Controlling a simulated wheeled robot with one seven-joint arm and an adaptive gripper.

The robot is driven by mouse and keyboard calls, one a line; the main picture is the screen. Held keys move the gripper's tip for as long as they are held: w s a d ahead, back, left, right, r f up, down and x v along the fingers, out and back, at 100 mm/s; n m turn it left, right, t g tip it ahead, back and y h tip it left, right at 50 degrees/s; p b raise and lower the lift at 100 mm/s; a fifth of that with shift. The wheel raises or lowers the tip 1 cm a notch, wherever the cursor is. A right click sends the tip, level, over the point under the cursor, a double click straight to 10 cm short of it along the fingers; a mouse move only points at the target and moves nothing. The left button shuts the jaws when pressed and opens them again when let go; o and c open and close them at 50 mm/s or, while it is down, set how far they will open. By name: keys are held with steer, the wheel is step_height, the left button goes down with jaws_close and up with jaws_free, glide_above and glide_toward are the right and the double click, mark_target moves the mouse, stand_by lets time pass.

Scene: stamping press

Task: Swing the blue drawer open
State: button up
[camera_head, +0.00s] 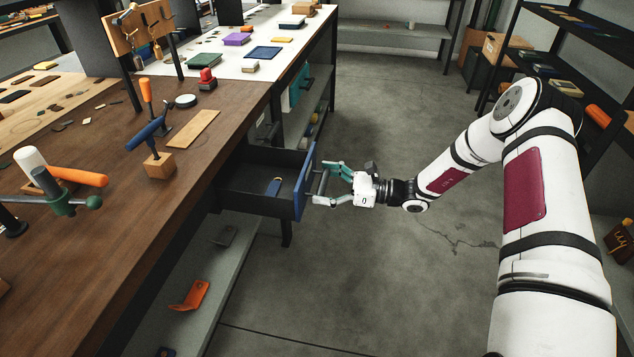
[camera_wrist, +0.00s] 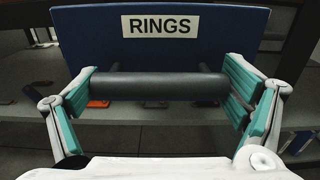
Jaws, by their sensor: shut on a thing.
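The blue drawer (camera_head: 306,184) stands pulled out from under the wooden bench, its dark tray exposed. Its blue front (camera_wrist: 235,40) with a "RINGS" label (camera_wrist: 160,26) fills the top of the wrist view. A dark cylindrical handle (camera_wrist: 155,87) stands off the front on two posts. My gripper (camera_head: 326,184) is in front of the drawer, shut on the handle. Its teal finger pads sit at the handle's left and right ends in the wrist view. A small blue-and-tan item (camera_head: 273,187) lies inside the drawer.
The brown workbench (camera_head: 160,205) with clamps and tools runs along the left. A lower shelf (camera_head: 205,270) under it holds an orange bracket (camera_head: 190,296). Dark shelving (camera_head: 560,50) stands at the right. The grey floor between is clear.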

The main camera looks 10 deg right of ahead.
steer(key=o, duration=1.4)
steer(key=v, duration=1.2)
